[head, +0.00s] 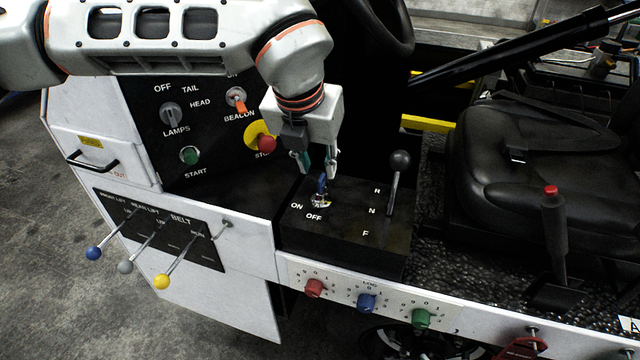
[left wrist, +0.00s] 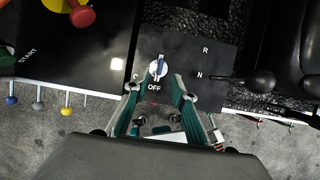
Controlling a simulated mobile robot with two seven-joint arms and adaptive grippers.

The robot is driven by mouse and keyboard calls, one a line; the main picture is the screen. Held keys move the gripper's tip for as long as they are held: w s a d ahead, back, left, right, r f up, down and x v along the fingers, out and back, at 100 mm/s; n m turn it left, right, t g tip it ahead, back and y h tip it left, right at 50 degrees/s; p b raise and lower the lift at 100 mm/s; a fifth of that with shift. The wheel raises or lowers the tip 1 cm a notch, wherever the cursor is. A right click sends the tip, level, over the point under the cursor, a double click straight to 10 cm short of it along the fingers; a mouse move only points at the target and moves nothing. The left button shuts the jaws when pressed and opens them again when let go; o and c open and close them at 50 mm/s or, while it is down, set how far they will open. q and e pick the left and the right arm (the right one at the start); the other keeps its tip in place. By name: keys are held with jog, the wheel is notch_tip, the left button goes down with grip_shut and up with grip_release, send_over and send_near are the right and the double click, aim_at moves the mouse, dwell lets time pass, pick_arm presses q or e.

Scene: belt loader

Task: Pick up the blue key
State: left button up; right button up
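The blue key (head: 322,186) stands upright in the silver ON/OFF key switch (head: 320,201) on the black console top. It also shows in the left wrist view (left wrist: 160,66), between and just beyond my fingertips. My left gripper (head: 317,168) points down just above the key, its two fingers apart on either side of it. In the left wrist view, the open fingers (left wrist: 157,85) have a gap with nothing held in it. I cannot tell whether a finger touches the key. My right gripper is not in view.
A gear lever with a black knob (head: 400,160) stands right of the key. A red stop button (head: 266,143) is on the panel at left, close to my gripper. Coloured knobs (head: 367,302) line the front edge. A black seat (head: 520,160) is at right.

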aim_at(320, 179)
pick_arm(q)
jog(key=x, duration=0.6)
jog(key=shift+w+f, duration=0.1)
jog(key=shift+f, duration=0.05)
grip_shut()
